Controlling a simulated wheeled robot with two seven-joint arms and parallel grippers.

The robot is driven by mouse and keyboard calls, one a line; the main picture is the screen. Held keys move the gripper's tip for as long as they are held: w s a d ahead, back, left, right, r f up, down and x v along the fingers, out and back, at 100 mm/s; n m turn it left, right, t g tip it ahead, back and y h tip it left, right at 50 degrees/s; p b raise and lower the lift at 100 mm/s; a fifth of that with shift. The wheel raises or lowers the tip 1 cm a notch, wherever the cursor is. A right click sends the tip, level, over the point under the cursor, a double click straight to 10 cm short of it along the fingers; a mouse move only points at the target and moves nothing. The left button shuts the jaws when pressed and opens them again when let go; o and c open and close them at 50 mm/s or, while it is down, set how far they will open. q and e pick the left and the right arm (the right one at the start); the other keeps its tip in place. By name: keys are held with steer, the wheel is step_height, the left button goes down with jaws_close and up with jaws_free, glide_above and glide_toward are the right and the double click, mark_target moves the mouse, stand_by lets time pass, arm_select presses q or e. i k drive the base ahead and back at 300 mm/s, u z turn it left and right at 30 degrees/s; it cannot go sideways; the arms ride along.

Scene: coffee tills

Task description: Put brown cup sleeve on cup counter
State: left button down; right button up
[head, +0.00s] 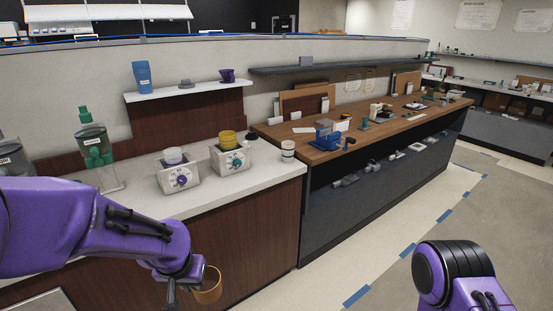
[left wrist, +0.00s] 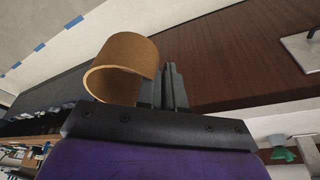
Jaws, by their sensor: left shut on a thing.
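The brown cup sleeve (head: 208,287) is an open tan ring held low in front of the counter's dark wood front. In the left wrist view the sleeve (left wrist: 125,52) shows large, its open end toward the camera. My left gripper (head: 188,287) is shut on the sleeve's wall; its dark fingers also show in the left wrist view (left wrist: 173,87). The white counter (head: 262,171) lies above and behind the sleeve, which is apart from it. A wood-topped counter (head: 385,133) continues to the right. Which one is the cup counter is not marked. My right gripper is out of view.
Two white machines, one with a purple dial (head: 178,178) and one with a yellow top (head: 230,158), stand on the white counter. A small white cup (head: 288,149) stands near its right end. A shelf (head: 190,90) hangs above. The counter's front right is bare.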

mark_target(265, 164)
steer(key=z, duration=0.75)
steer(key=i, duration=1.4)
steer(key=u, duration=0.3)
